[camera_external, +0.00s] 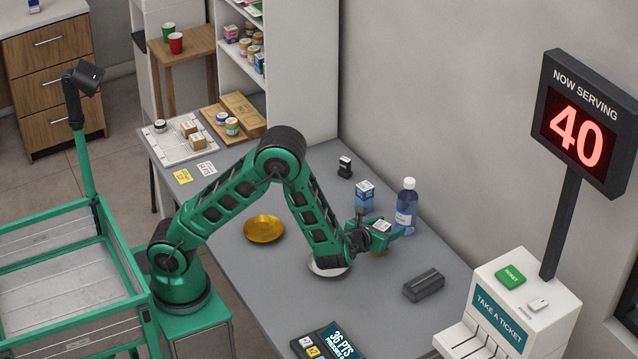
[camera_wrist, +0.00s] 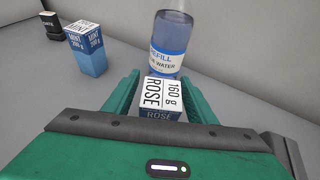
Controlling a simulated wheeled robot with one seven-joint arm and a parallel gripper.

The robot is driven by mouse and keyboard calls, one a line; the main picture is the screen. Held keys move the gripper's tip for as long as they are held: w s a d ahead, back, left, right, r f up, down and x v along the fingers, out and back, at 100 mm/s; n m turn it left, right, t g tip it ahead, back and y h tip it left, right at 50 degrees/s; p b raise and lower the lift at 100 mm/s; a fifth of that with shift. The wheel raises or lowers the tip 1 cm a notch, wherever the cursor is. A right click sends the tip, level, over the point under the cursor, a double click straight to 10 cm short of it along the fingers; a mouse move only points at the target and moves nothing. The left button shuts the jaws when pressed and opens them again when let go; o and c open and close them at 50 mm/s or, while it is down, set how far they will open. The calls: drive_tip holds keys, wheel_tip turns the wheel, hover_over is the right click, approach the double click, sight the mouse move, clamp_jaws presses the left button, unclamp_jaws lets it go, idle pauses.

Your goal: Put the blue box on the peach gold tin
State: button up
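A small box labelled ROSE 160 g, with a white top and a slate-blue front (camera_wrist: 160,115), stands between the fingers of my gripper (camera_wrist: 160,92). Its white top also shows at my gripper in the external view (camera_external: 382,226). The fingers are close along both sides; I cannot tell whether they press on it. A taller blue and white MINT 200 g box (camera_wrist: 88,50) stands apart, behind my gripper in the external view (camera_external: 365,194).
A REFILL water bottle (camera_wrist: 170,42) stands just beyond the ROSE box. A gold dish (camera_external: 264,229) and a pale dish (camera_external: 316,271) lie left of my gripper. A dark grey block (camera_external: 424,285) lies to the right. A small black item (camera_external: 345,167) stands farther back.

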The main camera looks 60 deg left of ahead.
drive_tip(key=v, duration=1.2)
drive_tip(key=s+a+n+g+h, duration=0.1)
drive_tip(key=s+a+n+g, duration=0.5)
drive_tip(key=s+n, duration=0.5)
drive_tip(key=s+r+n+g+h, duration=0.2)
drive_tip(key=s+n, duration=0.5)
drive_tip(key=s, duration=0.5)
drive_tip(key=s+r+n+g+h, duration=0.2)
drive_tip(key=s+r+n+g, duration=0.2)
drive_tip(key=s+n, duration=0.3)
drive_tip(key=s, duration=0.5)
drive_tip(key=shift+d+g, duration=0.2)
drive_tip(key=shift+g, duration=0.1)
